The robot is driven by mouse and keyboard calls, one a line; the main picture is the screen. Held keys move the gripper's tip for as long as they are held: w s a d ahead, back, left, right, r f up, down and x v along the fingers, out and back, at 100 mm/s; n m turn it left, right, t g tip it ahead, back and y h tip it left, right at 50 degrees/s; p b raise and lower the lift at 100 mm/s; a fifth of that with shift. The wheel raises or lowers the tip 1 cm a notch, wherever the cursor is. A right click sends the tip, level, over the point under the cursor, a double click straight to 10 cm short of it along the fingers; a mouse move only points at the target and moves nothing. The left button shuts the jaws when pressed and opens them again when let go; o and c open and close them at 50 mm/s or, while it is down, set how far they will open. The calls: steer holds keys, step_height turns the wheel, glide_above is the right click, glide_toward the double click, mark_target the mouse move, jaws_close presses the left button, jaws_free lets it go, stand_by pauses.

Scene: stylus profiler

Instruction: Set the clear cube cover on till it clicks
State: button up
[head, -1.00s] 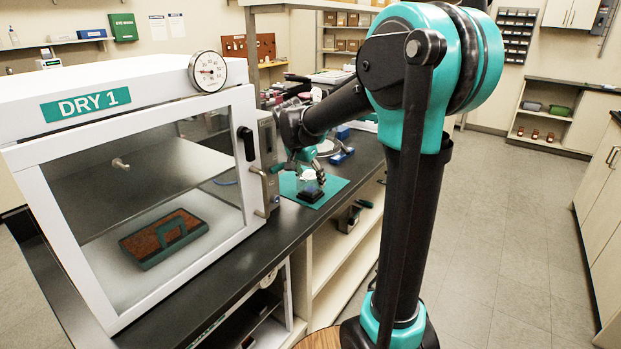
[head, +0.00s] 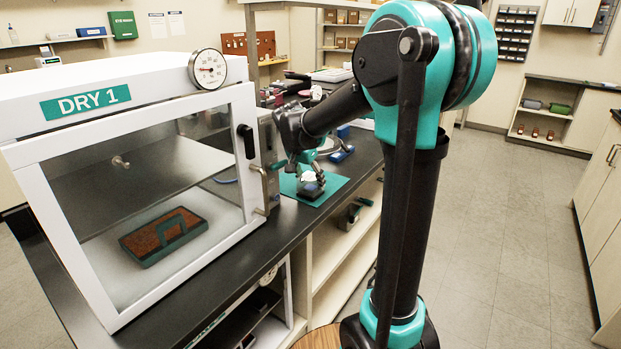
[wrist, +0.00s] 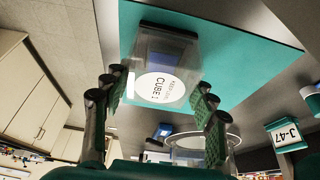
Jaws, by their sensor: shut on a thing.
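The clear cube cover (wrist: 184,46) is a see-through box with a round white label reading "CUBE 1" in the wrist view. My gripper (wrist: 160,88) has its fingers on both sides of the cover and is shut on it. Something blue (wrist: 165,52) shows through the clear walls; whether the cover sits fully down on a base cannot be told. In the head view, my gripper (head: 308,168) is over the teal mat (head: 335,184), with the white label and a dark block (head: 311,189) under it. The fingers hide part of the cover there.
The glass-fronted "DRY 1" cabinet (head: 130,190) stands close left of my arm on the dark bench (head: 235,275). A round glass-like dish (wrist: 205,138) and a "J-47" box (wrist: 285,133) lie beyond the mat. A blue item (head: 341,156) is behind the gripper.

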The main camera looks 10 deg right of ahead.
mark_target(310, 177)
steer(key=shift+f, duration=0.2)
stand_by(0.6)
steer(key=o, duration=1.8)
steer(key=shift+c, duration=0.2)
steer(key=shift+c, duration=0.4)
steer(key=shift+r, duration=3.5)
steer(key=shift+r, duration=0.1)
